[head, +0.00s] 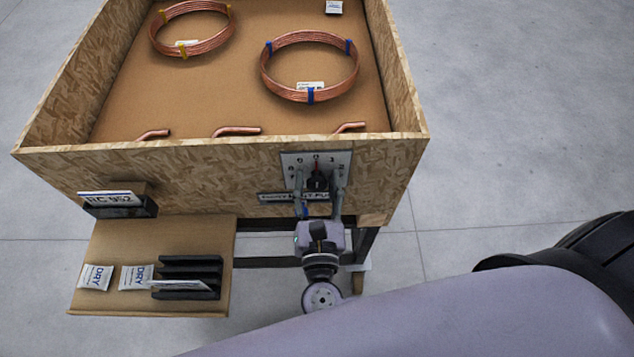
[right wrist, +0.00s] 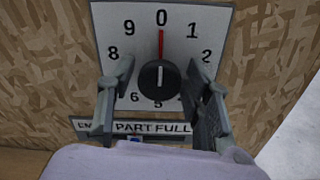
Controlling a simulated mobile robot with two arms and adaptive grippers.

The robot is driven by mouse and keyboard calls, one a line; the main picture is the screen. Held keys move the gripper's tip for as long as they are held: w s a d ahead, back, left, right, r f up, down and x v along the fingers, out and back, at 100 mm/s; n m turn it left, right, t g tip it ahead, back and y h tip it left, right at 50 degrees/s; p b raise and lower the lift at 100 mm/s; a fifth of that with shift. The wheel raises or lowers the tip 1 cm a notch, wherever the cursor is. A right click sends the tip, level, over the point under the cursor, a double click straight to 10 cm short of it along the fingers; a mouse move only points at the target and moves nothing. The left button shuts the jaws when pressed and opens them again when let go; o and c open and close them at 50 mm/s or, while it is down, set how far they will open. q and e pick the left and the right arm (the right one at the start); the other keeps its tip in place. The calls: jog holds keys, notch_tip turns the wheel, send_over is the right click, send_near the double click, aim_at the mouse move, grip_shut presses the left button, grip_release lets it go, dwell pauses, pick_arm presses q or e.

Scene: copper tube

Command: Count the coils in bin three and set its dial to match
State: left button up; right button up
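An open-topped chipboard bin (head: 225,162) shows in the head view; no number three is visible on it. Two copper coils lie inside: one with yellow ties (head: 159,42) at back left, one with blue ties (head: 265,75) to the right. Its front carries a white dial plate (right wrist: 112,28) with digits and a black knob (right wrist: 158,80). The red pointer (right wrist: 162,42) stands at 0. My right gripper (head: 318,184) is open, its fingers on either side of the knob with gaps visible. My left gripper is out of view.
Short copper tube ends (head: 237,131) show along the bin's front inner wall. White packets (head: 96,277) and a black slotted rack (head: 190,262) sit on a low brown shelf (head: 125,237) at left. A card (head: 110,197) reads RC 952.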

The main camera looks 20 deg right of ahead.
jog(key=c, duration=0.9)
jog(key=shift+o, duration=0.2)
jog(key=shift+f+m, duration=0.1)
jog(key=shift+m, duration=0.3)
jog(key=m+b, duration=0.2)
jog(key=m, duration=0.1)
jog(key=shift+f, duration=0.1)
jog(key=m+b, duration=0.2)
jog(key=m, duration=0.1)
jog(key=shift+m+b, duration=0.3)
jog(key=shift+b, duration=0.05)
jog(key=m+b, duration=0.3)
jog(key=m, duration=0.1)
jog(key=shift+m+b, duration=1.1)
jog(key=shift+m, duration=0.3)
